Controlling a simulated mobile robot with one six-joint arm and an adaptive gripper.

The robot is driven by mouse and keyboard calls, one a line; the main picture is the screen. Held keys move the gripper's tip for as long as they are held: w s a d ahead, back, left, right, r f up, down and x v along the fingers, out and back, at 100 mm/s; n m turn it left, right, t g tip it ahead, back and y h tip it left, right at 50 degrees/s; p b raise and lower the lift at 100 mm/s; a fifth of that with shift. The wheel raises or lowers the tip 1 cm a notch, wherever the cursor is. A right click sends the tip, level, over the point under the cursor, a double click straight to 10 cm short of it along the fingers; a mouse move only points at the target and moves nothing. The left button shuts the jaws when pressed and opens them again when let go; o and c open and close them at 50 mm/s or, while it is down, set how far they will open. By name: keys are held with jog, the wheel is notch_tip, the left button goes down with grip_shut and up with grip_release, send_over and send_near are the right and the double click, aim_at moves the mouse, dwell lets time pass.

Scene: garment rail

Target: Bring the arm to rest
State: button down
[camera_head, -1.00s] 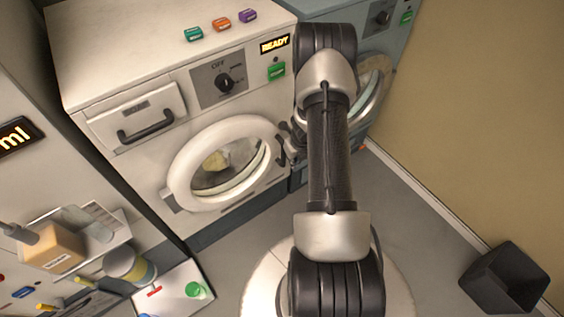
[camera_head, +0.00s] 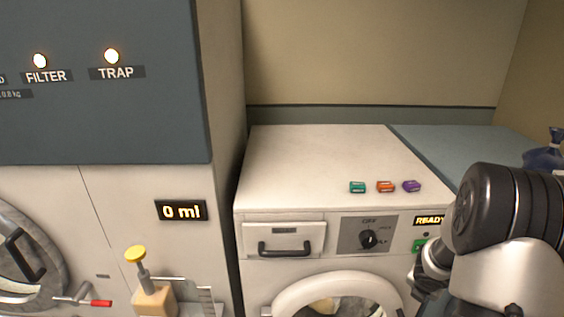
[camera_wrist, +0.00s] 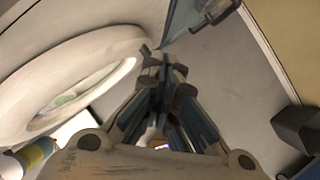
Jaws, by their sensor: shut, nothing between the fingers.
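My gripper (camera_wrist: 163,68) shows in the wrist view, its fingers together with nothing between them. It points toward the grey floor (camera_wrist: 222,85), beside the round door (camera_wrist: 105,75) of the white washing machine, with no contact visible. In the head view my arm (camera_head: 500,240) fills the lower right corner, in front of the machine's right side. My fingertips cannot be made out there.
The white washing machine (camera_head: 290,175) carries teal (camera_head: 357,187), orange (camera_head: 385,186) and purple (camera_head: 411,186) blocks on top. Its display (camera_head: 429,220) reads READY. A tall cabinet (camera_head: 100,110) stands left. A dark bin (camera_wrist: 297,128) stands on the floor at right.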

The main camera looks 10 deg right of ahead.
jog(key=s+a+r+m+h, duration=0.1)
jog(key=s+a+r+m, duration=0.2)
jog(key=a+r+m, duration=0.55)
jog(key=s+a+r+m+h, duration=0.1)
jog(key=s+a+r+m, duration=0.3)
jog(key=r, duration=0.7)
jog(key=s+a+r+m+y, duration=0.1)
jog(key=s+a+m+y, duration=0.2)
jog(key=s+a+m, duration=0.3)
jog(key=s+a+r+m+y+b, duration=0.1)
jog(key=s+a+m+y, duration=0.2)
jog(key=a, duration=1.1)
jog(key=s+m, duration=0.3)
jog(key=s, duration=0.3)
jog(key=shift+s+r+t, duration=0.2)
jog(key=shift+r+t, duration=0.15)
jog(key=shift+t, duration=0.05)
jog(key=c, duration=2.4)
grip_release()
